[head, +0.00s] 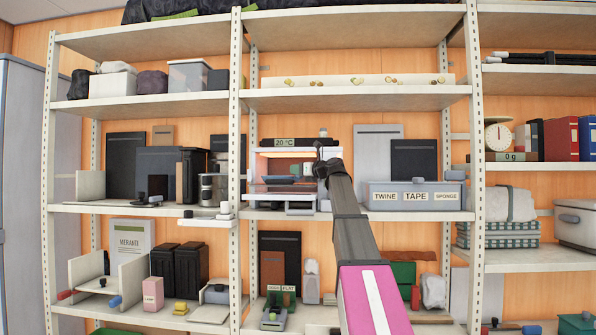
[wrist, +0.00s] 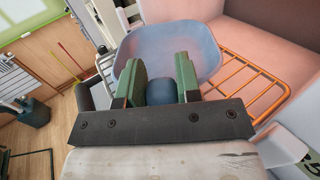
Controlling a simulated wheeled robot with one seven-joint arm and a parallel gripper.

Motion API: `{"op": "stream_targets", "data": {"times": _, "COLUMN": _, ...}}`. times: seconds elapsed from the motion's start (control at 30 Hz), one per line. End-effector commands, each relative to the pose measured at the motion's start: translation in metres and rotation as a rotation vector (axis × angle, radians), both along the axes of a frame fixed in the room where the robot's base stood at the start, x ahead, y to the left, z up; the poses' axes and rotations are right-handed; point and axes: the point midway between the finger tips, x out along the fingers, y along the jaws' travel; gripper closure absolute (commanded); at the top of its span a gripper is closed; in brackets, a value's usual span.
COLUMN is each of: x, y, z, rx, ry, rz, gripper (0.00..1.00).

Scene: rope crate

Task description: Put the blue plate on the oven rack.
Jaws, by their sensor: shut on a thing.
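The blue plate (wrist: 205,40) is a pale blue shallow dish in the wrist view, just beyond my fingers. My gripper (wrist: 158,66) has green fingers shut on a dark blue round knob (wrist: 160,93) at the plate's near side. The oven rack (wrist: 262,72) is a grid of orange wires to the right of the plate and partly under it. Whether the plate touches the wires cannot be told. In the head view, my gripper (head: 322,168) is at the right part of the open, lit white oven (head: 254,163) on the middle shelf, and my arm hides part of it.
Shelf uprights (head: 236,120) flank the bay. Pale oven walls close in at the right of the wrist view.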

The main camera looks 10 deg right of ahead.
Motion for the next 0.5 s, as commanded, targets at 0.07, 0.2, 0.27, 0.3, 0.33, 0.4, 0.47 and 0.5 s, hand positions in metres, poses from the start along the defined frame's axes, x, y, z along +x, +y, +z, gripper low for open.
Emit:
{"op": "stream_targets", "data": {"times": 0.07, "x": -0.0001, "y": 0.0001, "z": -0.0009, "rx": 0.001, "ry": -0.001, "rz": 0.0, "gripper": 1.0}}
{"op": "stream_targets", "data": {"times": 0.2, "x": 0.0, "y": 0.0, "z": -0.0027, "rx": 0.001, "ry": -0.001, "rz": 0.0, "gripper": 1.0}}
{"op": "stream_targets", "data": {"times": 0.27, "x": -0.0001, "y": 0.0, "z": -0.0035, "rx": 0.001, "ry": -0.001, "rz": 0.0, "gripper": 1.0}}
{"op": "stream_targets", "data": {"times": 0.3, "x": -0.0001, "y": 0.0, "z": -0.004, "rx": 0.001, "ry": -0.001, "rz": 0.0, "gripper": 1.0}}
{"op": "stream_targets", "data": {"times": 0.33, "x": -0.0001, "y": 0.0, "z": -0.0043, "rx": 0.001, "ry": -0.001, "rz": 0.0, "gripper": 1.0}}
{"op": "stream_targets", "data": {"times": 0.4, "x": 0.0, "y": 0.0, "z": -0.0045, "rx": 0.001, "ry": -0.001, "rz": 0.0, "gripper": 0.59}}
{"op": "stream_targets", "data": {"times": 0.47, "x": 0.0001, "y": -0.0001, "z": -0.0045, "rx": 0.001, "ry": -0.001, "rz": 0.0, "gripper": 0.39}}
{"op": "stream_targets", "data": {"times": 0.5, "x": 0.0, "y": 0.0, "z": -0.0044, "rx": 0.001, "ry": -0.001, "rz": 0.0, "gripper": 0.39}}
